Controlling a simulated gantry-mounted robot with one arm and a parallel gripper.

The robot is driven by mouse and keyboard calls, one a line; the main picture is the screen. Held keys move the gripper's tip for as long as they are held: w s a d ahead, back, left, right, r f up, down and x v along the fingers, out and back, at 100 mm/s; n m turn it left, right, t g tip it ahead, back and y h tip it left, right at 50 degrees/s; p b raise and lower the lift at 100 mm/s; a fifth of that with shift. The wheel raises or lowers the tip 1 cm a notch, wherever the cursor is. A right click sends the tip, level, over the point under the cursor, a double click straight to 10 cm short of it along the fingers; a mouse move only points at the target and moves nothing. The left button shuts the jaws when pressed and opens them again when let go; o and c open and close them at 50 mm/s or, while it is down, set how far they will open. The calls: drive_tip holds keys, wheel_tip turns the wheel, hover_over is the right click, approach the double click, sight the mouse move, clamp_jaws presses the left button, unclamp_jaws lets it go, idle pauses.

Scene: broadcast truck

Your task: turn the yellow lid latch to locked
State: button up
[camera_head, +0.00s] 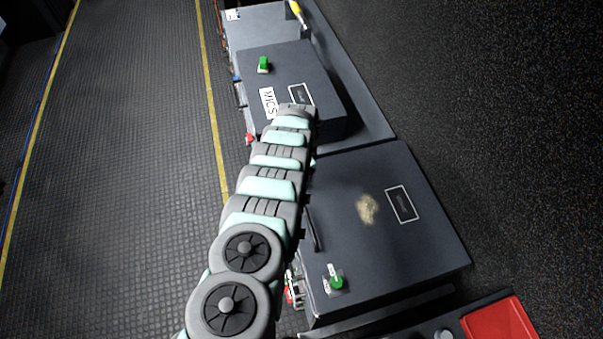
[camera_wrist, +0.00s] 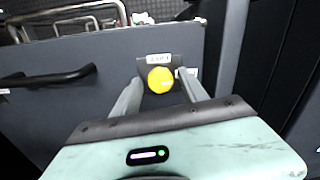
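The yellow lid latch (camera_wrist: 160,80) shows in the wrist view as a round yellow knob on a dark plate on a grey case face. A small white label (camera_wrist: 158,58) sits just beyond it, its lettering too small to read. My gripper (camera_wrist: 161,76) is open, with one finger on each side of the knob. I cannot tell whether the fingers touch it, nor which way the latch is turned. In the head view my arm covers my gripper and the latch does not show.
A black bar handle (camera_wrist: 48,78) is left of the latch. In the head view, a case labelled MICS (camera_head: 268,102) has a green knob (camera_head: 264,65). A nearer case (camera_head: 390,255) carries another green knob (camera_head: 336,283). A red-topped item (camera_head: 500,322) is at lower right.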

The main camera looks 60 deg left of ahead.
drive_tip(key=shift+o, duration=0.3)
drive_tip(key=shift+r, duration=0.1)
drive_tip(key=shift+w+a+r, duration=0.1)
drive_tip(key=shift+a+r, duration=0.05)
drive_tip(key=shift+r, duration=0.4)
wheel_tip(320, 180, up, 10)
drive_tip(key=shift+f, duration=0.25)
idle(0.3)
